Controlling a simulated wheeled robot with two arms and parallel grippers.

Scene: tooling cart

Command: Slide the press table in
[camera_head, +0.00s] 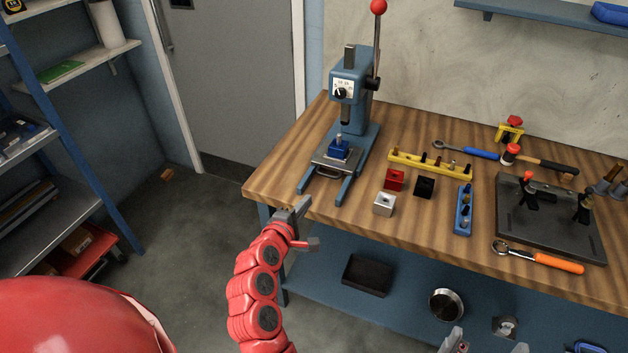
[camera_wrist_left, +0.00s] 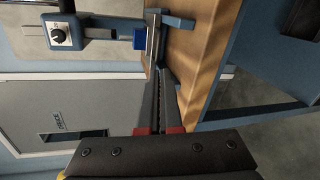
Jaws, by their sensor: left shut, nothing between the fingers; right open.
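The blue arbor press (camera_head: 352,100) stands at the left end of the wooden bench. Its grey press table (camera_head: 322,161) sits toward the front, between the two blue base legs, and carries a blue block (camera_head: 339,149) with a pin upright in it. A handle shows at the table's front edge. My left gripper (camera_head: 302,203) is shut and empty, near the bench's front left corner, in front of the table and apart from it. In the left wrist view the closed fingers (camera_wrist_left: 163,75) point at the press table (camera_wrist_left: 153,38). My right gripper (camera_head: 487,344) is open at the bottom edge, partly cut off.
Red (camera_head: 394,179), black (camera_head: 425,187) and silver (camera_head: 384,204) blocks lie right of the press. A yellow rack (camera_head: 430,164) and a blue rack (camera_head: 463,210) hold pins. A dark fixture plate (camera_head: 545,225) and tools fill the right side. A lower shelf (camera_head: 400,300) holds trays.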

